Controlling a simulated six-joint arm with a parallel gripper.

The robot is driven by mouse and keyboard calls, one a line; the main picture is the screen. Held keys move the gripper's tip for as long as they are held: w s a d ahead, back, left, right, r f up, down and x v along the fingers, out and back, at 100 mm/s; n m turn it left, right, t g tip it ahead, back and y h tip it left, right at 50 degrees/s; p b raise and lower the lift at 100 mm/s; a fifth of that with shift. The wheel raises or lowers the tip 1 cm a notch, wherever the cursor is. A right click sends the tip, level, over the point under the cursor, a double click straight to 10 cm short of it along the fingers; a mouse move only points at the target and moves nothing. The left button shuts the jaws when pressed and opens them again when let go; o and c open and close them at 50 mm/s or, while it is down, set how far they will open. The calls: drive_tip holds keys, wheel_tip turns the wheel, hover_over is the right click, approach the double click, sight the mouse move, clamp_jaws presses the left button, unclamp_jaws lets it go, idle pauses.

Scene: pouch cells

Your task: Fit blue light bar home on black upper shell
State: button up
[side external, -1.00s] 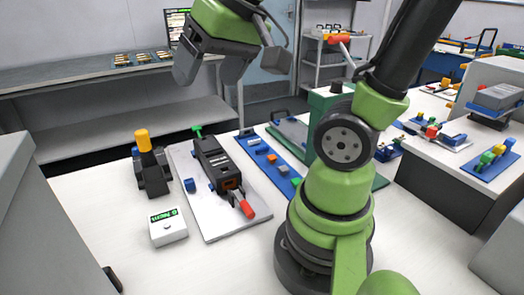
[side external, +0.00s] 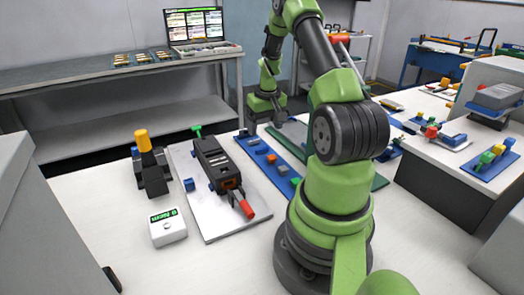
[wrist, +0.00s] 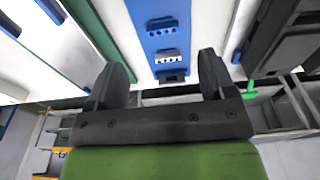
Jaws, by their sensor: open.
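The black upper shell is likely part of the long black housing (side external: 215,163) on the white plate; its edge also shows at the right of the wrist view (wrist: 283,35). Small blue pieces lie on the blue tray (side external: 266,171); I cannot tell for sure which is the blue light bar. One blue piece (wrist: 161,26) shows in the wrist view, beside a grey piece (wrist: 168,56) and a dark piece (wrist: 171,76). My gripper (side external: 267,117) is open and empty above the far end of the tray. Its fingers (wrist: 162,72) stand apart.
A red-handled clamp (side external: 244,208) and a green handle (side external: 197,130) stand at the housing's ends. A small blue block (side external: 189,185) sits beside it. A black fixture with a yellow top (side external: 148,165) and a white meter box (side external: 167,227) stand left.

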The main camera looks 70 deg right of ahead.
sight(262, 148)
drive_tip(key=f, duration=0.5)
drive_tip(key=w+f, duration=0.1)
drive_tip(key=f, duration=0.1)
drive_tip(key=shift+d+f, duration=0.25)
drive_tip(key=shift+d, duration=0.1)
drive_tip(key=c, duration=1)
